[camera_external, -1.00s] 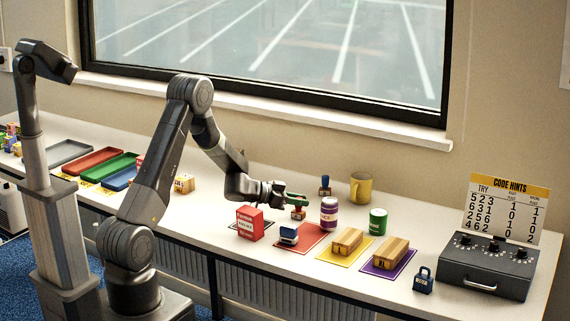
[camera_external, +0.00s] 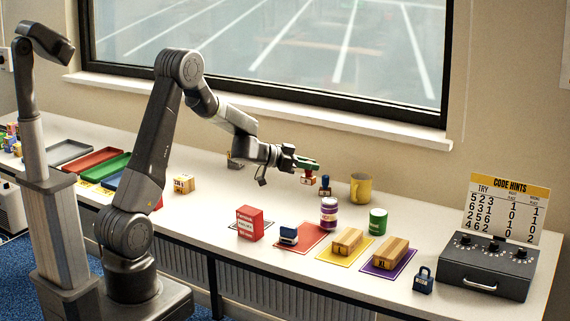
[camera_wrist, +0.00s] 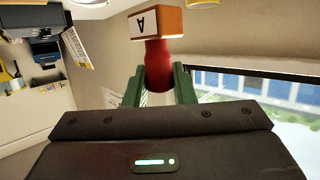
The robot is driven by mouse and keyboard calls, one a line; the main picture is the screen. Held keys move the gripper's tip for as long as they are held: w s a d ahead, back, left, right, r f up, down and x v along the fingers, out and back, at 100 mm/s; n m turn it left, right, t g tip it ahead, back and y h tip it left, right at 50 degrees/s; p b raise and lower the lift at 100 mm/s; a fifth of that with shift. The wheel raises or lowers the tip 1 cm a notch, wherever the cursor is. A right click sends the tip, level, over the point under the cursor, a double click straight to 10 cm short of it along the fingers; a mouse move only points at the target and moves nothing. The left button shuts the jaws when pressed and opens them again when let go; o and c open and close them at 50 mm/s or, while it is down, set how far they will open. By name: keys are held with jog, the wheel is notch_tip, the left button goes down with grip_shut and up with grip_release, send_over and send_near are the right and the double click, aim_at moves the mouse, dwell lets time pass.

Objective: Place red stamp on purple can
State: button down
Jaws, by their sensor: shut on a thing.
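My gripper (camera_external: 309,165) has green fingers and is shut on the red stamp (camera_external: 307,179), held up above the back part of the table, to the left of and higher than the purple can. In the wrist view the red stamp's handle (camera_wrist: 158,66) sits between the green fingers (camera_wrist: 159,88), and its wooden block shows a letter A. The purple can (camera_external: 328,214) stands upright on the table with a purple and white label and a light lid. Nothing rests on its top.
A green can (camera_external: 377,221) stands right of the purple can.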

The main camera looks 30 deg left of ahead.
jog(key=s+d+r+p, duration=0.2)
jog(key=d+r+p, duration=0.3)
jog(key=d+r, duration=0.25)
send_over(330, 200)
notch_tip(330, 200, down, 10)
jog(key=shift+a+f, duration=0.1)
jog(key=shift+f, duration=0.15)
jog(key=c, duration=1.2)
grip_release()
